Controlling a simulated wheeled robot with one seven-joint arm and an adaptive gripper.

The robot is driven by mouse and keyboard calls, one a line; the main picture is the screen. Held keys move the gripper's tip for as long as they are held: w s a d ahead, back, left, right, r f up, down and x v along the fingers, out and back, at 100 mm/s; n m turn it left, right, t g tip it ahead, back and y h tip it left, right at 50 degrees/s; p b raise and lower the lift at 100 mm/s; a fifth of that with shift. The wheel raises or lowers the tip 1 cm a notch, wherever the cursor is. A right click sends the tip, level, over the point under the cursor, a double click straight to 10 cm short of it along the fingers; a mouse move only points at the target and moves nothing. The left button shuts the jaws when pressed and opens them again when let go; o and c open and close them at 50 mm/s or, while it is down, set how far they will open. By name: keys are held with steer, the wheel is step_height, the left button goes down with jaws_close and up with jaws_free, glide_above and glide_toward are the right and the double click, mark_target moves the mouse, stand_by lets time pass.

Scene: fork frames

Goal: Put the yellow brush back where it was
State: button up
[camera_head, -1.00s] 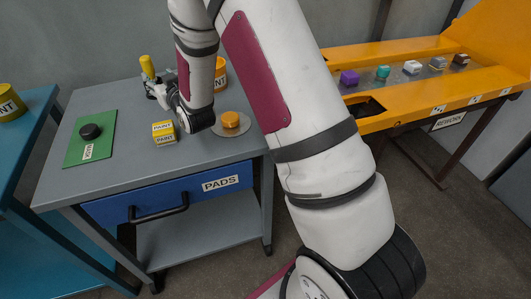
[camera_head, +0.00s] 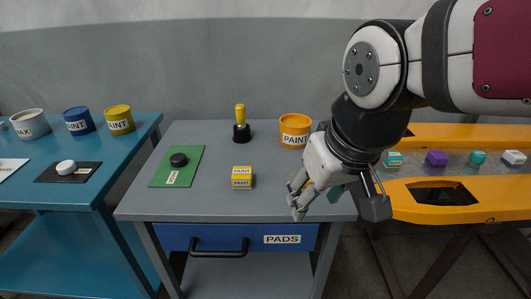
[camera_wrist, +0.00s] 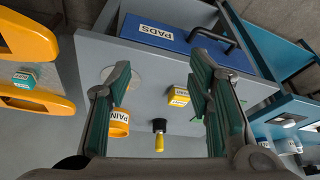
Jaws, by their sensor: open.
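The yellow brush (camera_head: 241,118) has a yellow upright handle on a black base. It stands on the grey table (camera_head: 215,205) near its back edge, left of the orange paint can (camera_head: 295,130). In the wrist view the brush (camera_wrist: 159,138) shows beyond the space between the fingers, apart from them. My gripper (camera_head: 336,200) is open and empty over the right front part of the table. It also shows in the wrist view (camera_wrist: 160,68). No empty marked place for the brush can be made out.
A small yellow paint box (camera_head: 242,178) and a green mat (camera_head: 158,177) with a black knob (camera_head: 179,160) are on the table. A blue drawer (camera_head: 205,240) is below. A pale disc (camera_wrist: 122,76) is partly hidden.

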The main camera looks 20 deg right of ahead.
steer(key=s+g, duration=0.2)
steer(key=s, duration=0.9)
steer(key=shift+s+f+g, duration=0.3)
steer(key=shift+a, duration=0.1)
step_height(320, 180, up, 14)
steer(key=t+p, duration=0.2)
steer(key=p, duration=1)
steer(key=shift+d+t, duration=0.2)
steer(key=shift+t, duration=0.1)
